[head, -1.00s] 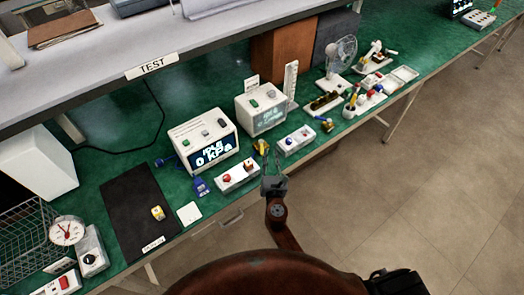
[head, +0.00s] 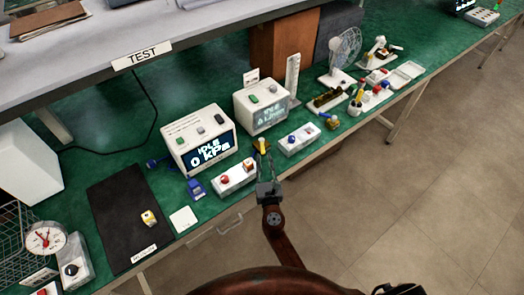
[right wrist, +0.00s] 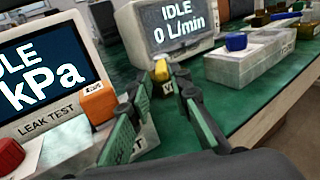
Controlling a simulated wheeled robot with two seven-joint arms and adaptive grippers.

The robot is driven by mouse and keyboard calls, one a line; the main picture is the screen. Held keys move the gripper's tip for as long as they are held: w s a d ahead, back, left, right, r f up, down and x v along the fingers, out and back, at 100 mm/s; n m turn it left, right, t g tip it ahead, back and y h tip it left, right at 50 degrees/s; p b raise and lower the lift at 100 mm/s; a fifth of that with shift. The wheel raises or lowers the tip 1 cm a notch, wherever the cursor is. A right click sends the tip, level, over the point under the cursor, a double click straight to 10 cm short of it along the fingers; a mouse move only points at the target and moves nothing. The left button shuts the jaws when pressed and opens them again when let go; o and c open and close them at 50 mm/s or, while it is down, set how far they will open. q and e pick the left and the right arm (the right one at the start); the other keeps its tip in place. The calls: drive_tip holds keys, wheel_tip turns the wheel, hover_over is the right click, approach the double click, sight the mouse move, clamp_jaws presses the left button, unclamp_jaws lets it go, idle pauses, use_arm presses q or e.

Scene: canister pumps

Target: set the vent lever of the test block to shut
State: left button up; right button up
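A low white block (head: 235,182) with a red knob (head: 225,180) and an orange cap (head: 249,165) stands in front of the kPa tester. I take it for the test block, but cannot read which part is the vent lever. In the right wrist view the orange cap (right wrist: 98,103), with a small label, is just left of my left finger, and the red knob (right wrist: 10,155) is at the left edge. My right gripper (right wrist: 160,125) is open and empty, green-padded fingers apart, beside the block's right end; it also shows in the head view (head: 263,165). My left gripper is out of view.
The kPa tester (head: 199,138) and L/min tester (head: 262,108), both idle, stand behind. A white block with a blue knob (head: 300,140) is to the right. A white pad (head: 183,219) lies left on the green bench.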

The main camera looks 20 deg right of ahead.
sight(264, 154)
drive_tip(key=w, duration=0.3)
drive_tip(key=w+d+b, duration=0.1)
drive_tip(key=w, duration=0.2)
drive_tip(key=shift+d, duration=0.1)
drive_tip(key=shift+c, duration=0.3)
clamp_jaws()
